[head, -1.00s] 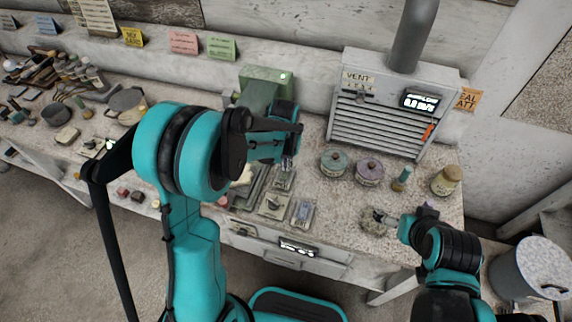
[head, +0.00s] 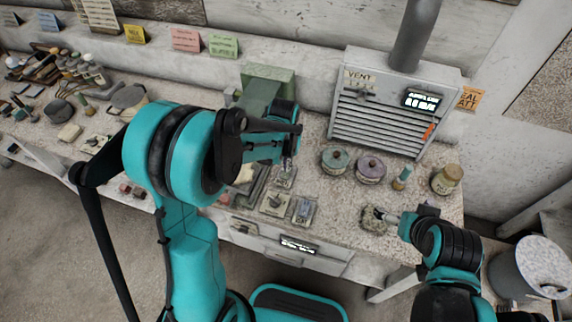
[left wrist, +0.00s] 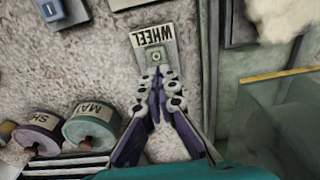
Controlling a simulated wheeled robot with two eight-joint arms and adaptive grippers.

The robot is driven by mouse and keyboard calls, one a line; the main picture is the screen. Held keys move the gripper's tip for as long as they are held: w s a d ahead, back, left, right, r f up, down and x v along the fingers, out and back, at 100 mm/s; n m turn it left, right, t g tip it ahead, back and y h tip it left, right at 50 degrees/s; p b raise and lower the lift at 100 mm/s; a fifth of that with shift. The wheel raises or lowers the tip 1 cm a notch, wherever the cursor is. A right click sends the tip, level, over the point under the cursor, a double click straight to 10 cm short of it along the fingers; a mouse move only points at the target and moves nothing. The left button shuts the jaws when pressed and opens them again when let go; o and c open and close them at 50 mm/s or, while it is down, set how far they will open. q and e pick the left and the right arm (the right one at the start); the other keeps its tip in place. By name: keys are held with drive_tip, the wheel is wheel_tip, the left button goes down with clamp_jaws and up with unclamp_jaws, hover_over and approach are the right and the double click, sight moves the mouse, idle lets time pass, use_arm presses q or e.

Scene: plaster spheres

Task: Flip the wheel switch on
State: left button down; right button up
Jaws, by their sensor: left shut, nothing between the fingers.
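The wheel switch (head: 284,178) is a small pale plate on the workbench, partly hidden under my left gripper in the head view. In the left wrist view its plate (left wrist: 152,38) shows an upside-down WHEEL label and a small grey-green square part. My left gripper (left wrist: 158,78) is shut and empty, its tips just below that part in the picture. I cannot tell if they touch it. In the head view the left gripper (head: 286,160) is mostly behind its own arm. My right gripper (head: 386,216) is beside a rough plaster piece (head: 372,222); its jaw state is unclear.
Two other switch plates (head: 274,203) (head: 304,210) sit nearer the bench front. Two lidded jars (head: 334,161) (head: 370,169) stand to the right, before the vent box (head: 390,105). A green machine (head: 268,78) stands behind. Bench around the jars is partly clear.

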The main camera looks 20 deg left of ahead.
use_arm(q)
drive_tip(key=r, duration=0.1)
drive_tip(key=r+p, duration=0.2)
drive_tip(key=r, duration=0.1)
drive_tip(key=shift+s+r, duration=0.1)
drive_tip(key=shift+s, duration=0.2)
wheel_tip(320, 180, up, 9)
drive_tip(key=s+p, duration=0.1)
drive_tip(key=p, duration=0.1)
drive_tip(key=shift+s, duration=0.4)
drive_tip(key=shift+p, duration=0.3)
drive_tip(key=t+b, duration=0.1)
drive_tip(key=b, duration=0.3)
approach(285, 173)
drive_tip(key=w+f, duration=0.1)
drive_tip(key=f, duration=0.1)
drive_tip(key=w+f, duration=0.1)
drive_tip(key=f, duration=0.1)
drive_tip(key=w+f, duration=0.1)
drive_tip(key=f, duration=0.1)
drive_tip(key=shift+w+d+f, duration=0.15)
drive_tip(key=shift+w, duration=0.2)
